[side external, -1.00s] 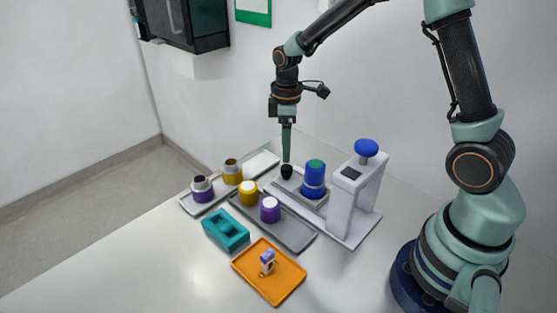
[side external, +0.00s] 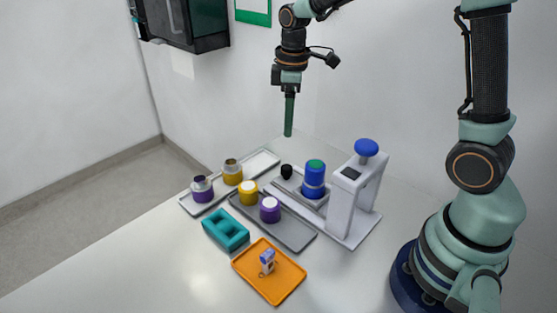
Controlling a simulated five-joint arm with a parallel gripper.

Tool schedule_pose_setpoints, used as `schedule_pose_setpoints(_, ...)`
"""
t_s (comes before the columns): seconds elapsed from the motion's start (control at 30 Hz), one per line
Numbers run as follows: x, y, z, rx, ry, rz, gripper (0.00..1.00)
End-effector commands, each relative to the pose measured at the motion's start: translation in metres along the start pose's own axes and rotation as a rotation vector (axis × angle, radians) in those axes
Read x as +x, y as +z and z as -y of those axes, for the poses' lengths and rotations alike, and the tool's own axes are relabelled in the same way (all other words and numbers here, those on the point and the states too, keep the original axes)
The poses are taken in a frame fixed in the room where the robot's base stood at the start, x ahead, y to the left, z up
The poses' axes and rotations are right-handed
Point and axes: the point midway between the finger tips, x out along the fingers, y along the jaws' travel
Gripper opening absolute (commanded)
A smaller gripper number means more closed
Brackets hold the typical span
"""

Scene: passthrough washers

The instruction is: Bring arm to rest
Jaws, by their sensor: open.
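My gripper (side external: 289,134) hangs pointing down in the air, above the back of the table and clear of everything on it. Its fingers are seen edge-on as one narrow green shape, and nothing shows between or below them. Below it, a small black cap-like piece (side external: 287,171) sits beside a blue cylinder with a green top (side external: 314,178), at the white press (side external: 346,205) with its blue knob (side external: 366,147).
A grey tray (side external: 294,243) holds yellow (side external: 248,191) and purple (side external: 270,209) white-topped pieces. A teal block (side external: 226,230) and an orange tray (side external: 284,289) with a small item lie in front. The front left table is clear.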

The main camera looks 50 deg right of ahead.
Motion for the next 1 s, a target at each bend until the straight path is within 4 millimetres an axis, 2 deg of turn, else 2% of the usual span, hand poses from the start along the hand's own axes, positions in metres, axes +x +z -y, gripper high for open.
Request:
schedule_pose_setpoints(0.03, -0.012, 0.003, 0.005, 0.034, 0.020, -0.022, 0.69)
schedule_pose_setpoints(0.2, -0.045, 0.019, 0.026, 0.191, 0.078, -0.103, 0.69)
schedule_pose_setpoints(0.4, -0.071, 0.041, 0.053, 0.378, 0.126, -0.211, 0.69)
schedule_pose_setpoints(0.7, -0.084, 0.070, 0.087, 0.621, 0.155, -0.371, 0.69)
schedule_pose_setpoints(1.0, -0.083, 0.078, 0.096, 0.703, 0.154, -0.424, 0.69)
